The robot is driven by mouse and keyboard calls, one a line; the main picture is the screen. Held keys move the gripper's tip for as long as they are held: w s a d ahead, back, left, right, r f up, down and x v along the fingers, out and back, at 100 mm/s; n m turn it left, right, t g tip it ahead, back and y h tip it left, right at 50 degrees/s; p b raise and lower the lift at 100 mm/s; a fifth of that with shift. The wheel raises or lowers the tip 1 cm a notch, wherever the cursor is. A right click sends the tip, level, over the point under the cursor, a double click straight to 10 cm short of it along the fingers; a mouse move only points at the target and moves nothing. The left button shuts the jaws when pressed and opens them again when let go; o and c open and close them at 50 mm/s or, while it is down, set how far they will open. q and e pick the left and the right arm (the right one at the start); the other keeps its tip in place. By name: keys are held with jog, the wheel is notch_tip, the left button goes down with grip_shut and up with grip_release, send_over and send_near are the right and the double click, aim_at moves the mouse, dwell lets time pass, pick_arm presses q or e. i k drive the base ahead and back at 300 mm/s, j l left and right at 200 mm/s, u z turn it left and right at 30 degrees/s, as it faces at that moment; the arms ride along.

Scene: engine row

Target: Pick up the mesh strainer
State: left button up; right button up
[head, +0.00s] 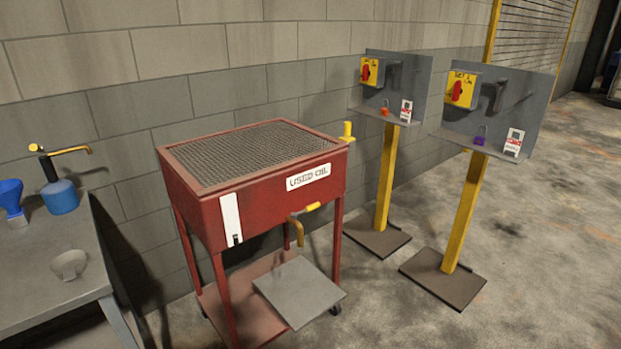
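A small grey, cup-shaped piece (70,264) sits on the grey bench (40,298) at the lower left of the head view, near the bench's right edge. It looks like the mesh strainer, but it is too small for me to make out any mesh. Neither of my grippers is in view, and nothing touches the piece.
A blue funnel (11,197) and a blue can with a yellow spout (60,196) stand behind it. A red used-oil cart (262,199) with a mesh top stands right of the bench. Two yellow-post switch stands (387,180) (466,210) are farther right, with open floor beyond.

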aim_at(69, 265)
jog(key=j+u, duration=0.3)
jog(key=u, duration=0.2)
jog(key=i+j+u, duration=0.1)
jog(key=j+u, duration=0.15)
jog(key=u, duration=0.25)
jog(key=i+j+u, duration=0.1)
jog(key=u, duration=0.35)
jog(key=i+j+u, duration=0.35)
jog(key=i+j, duration=0.75)
